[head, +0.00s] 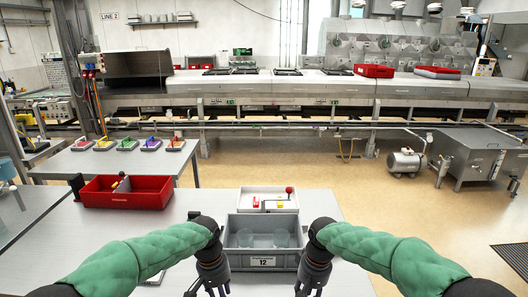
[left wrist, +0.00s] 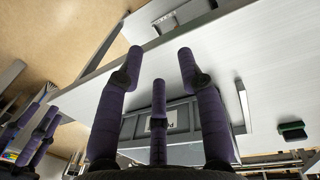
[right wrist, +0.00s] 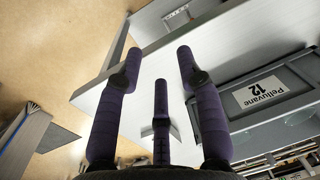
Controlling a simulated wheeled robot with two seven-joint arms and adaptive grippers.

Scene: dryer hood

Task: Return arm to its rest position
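Both my arms reach in over the near table with green sleeves. My left gripper (head: 207,284) hangs left of the grey crate (head: 289,260), fingers pointing down. My right gripper (head: 312,284) hangs to the right of the crate in the same way. In the left wrist view my left gripper (left wrist: 160,68) has its three purple fingers spread with nothing between them. In the right wrist view my right gripper (right wrist: 160,68) is likewise spread and empty. Both are apart from the crate, whose label reads 12. Two clear cups (head: 245,238) stand in it.
A white box with a red-knobbed lever (head: 289,190) stands behind the crate. A red bin (head: 140,198) is at the table's left. Several coloured items (head: 126,144) line a side table. The table around the crate is mostly bare.

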